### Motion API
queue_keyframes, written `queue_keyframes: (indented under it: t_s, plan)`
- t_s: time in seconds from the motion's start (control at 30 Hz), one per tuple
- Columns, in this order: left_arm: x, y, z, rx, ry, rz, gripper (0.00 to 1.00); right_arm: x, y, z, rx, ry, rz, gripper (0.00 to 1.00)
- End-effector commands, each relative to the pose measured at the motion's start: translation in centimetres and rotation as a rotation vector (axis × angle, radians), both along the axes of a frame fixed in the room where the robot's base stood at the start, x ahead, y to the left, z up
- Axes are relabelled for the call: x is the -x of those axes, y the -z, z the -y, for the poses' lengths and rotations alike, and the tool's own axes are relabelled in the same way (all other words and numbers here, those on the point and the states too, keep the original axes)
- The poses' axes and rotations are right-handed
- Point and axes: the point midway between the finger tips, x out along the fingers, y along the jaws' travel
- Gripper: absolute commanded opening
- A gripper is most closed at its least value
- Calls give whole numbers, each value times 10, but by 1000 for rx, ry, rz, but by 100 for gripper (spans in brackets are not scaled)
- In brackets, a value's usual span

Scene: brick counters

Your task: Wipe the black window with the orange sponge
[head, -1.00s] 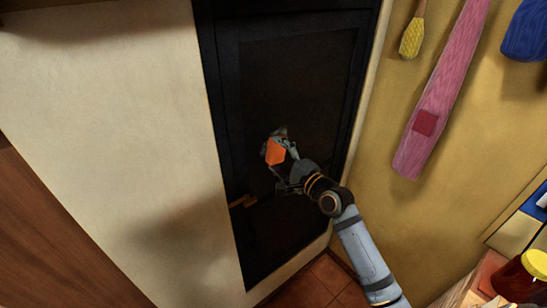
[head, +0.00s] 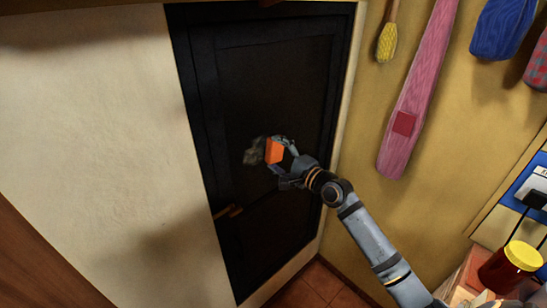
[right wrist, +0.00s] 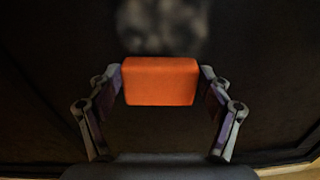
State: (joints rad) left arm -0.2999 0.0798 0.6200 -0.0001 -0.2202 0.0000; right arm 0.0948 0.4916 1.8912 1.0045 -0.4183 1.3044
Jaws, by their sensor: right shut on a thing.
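The black window (head: 270,90) is a tall dark panel in the wall, in the middle of the head view. A greyish smudge (head: 254,152) shows on it, just left of the orange sponge (head: 274,151). My right gripper (head: 281,152) is shut on the sponge in front of the window. In the right wrist view the sponge (right wrist: 160,81) sits between both fingers, with the blurred smudge (right wrist: 162,25) beyond it. I cannot tell whether the sponge touches the window. My left gripper is not in view.
A brass-coloured handle (head: 229,211) sticks out at the window's lower left. A jar with a yellow lid (head: 522,256) stands at lower right.

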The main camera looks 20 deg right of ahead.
Motion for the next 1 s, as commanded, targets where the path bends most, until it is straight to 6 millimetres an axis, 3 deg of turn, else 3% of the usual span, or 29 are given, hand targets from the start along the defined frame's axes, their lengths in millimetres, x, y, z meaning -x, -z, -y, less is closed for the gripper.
queue_keyframes:
  t_s: [0.23,0.5,0.8,1.0]
  plan:
    - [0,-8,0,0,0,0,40,1,-2,-4,-3,-2,0,54]
    - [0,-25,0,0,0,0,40,10,-3,-29,-5,-2,0,54]
    - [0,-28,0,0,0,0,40,13,-2,-37,-4,-1,1,54]
    - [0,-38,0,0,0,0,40,20,-3,-55,-7,-2,0,54]
